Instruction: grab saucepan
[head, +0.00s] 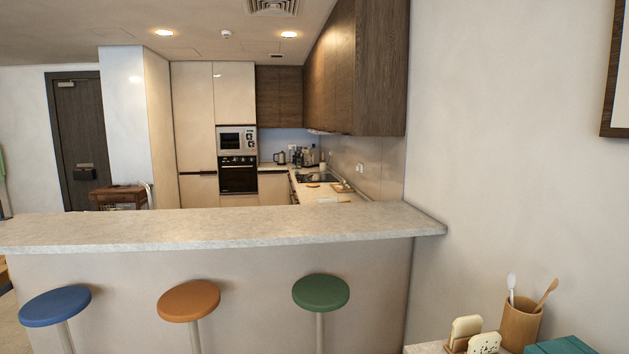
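No saucepan can be made out in the head view. The far kitchen counter (330,190) runs along the right wall behind the bar, with a dark hob (317,177) and small items too small to identify. Neither of my grippers shows in the head view.
A pale bar counter (215,228) crosses in front and meets the right wall. Blue (55,306), orange (188,301) and green (321,292) stools stand before it. A wooden cup (519,324) with utensils stands at the lower right. An oven (238,175) is at the back.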

